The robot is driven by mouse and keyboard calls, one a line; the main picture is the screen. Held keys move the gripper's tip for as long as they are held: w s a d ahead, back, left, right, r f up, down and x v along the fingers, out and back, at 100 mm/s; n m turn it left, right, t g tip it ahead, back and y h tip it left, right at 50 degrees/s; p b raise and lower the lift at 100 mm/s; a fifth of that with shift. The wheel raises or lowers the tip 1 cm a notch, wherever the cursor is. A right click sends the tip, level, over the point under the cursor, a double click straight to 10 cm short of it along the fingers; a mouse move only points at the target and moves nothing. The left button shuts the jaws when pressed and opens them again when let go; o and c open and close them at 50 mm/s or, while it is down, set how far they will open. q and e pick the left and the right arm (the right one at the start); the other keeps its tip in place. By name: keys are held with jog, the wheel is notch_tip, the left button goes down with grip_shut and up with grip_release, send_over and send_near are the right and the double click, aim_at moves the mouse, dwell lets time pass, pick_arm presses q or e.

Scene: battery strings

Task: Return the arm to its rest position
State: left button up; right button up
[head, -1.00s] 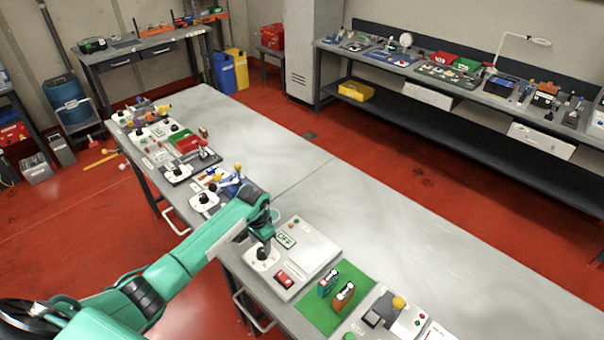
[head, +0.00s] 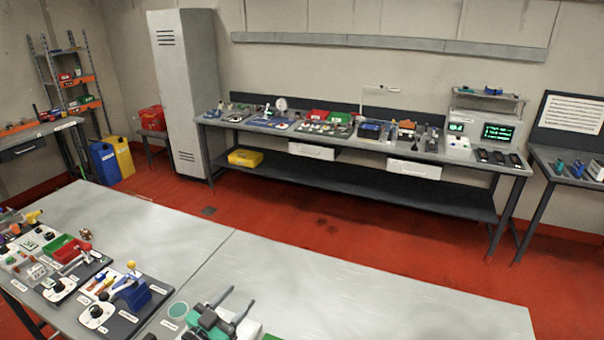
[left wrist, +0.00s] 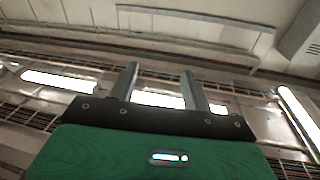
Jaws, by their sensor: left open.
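My left gripper (head: 231,310) shows at the bottom of the head view, green with two grey fingers. The fingers are apart and nothing is between them. It is in front of the near grey table (head: 330,285). In the left wrist view the two fingers (left wrist: 160,90) also stand apart and empty, pointing toward the ceiling with its bright light strips.
Boards with switches and a blue part (head: 132,293) lie along the near table's left side. The table's middle is bare. Beyond a red floor (head: 300,225) stand a long workbench (head: 350,190) and a grey locker (head: 185,95).

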pick_arm(q)
jog(key=s+a+f+n+g+y, duration=0.1)
jog(key=s+a+f+n+y, duration=0.1)
jog(key=s+a+n+y, duration=0.95)
jog(key=s+d+f+m+g+h, duration=0.1)
jog(key=s+d+f+m+g, duration=0.2)
jog(key=s, duration=0.4)
jog(key=s+f+m+g, duration=0.1)
jog(key=s+f+g, duration=0.2)
jog(key=s+g, duration=0.25)
jog(key=s+d+f+m+g+h, duration=0.1)
jog(key=s+d+f+m+g, duration=0.15)
jog(key=s, duration=0.45)
notch_tip(320, 180, down, 37)
jog(key=s+a+g+b, duration=0.1)
jog(key=g+b, duration=0.1)
jog(key=b, duration=0.5)
jog(key=s+a+f+b, duration=0.1)
jog(key=s+f+b, duration=0.1)
jog(key=s+f, duration=0.7)
jog(key=s+a+f+g+b, duration=0.1)
jog(key=s+a+f+b, duration=0.1)
jog(key=s+f, duration=0.8)
notch_tip(320, 180, down, 6)
jog(key=shift+a+f+b, duration=0.15)
jog(key=shift+a+b, duration=0.1)
jog(key=shift+b, duration=0.5)
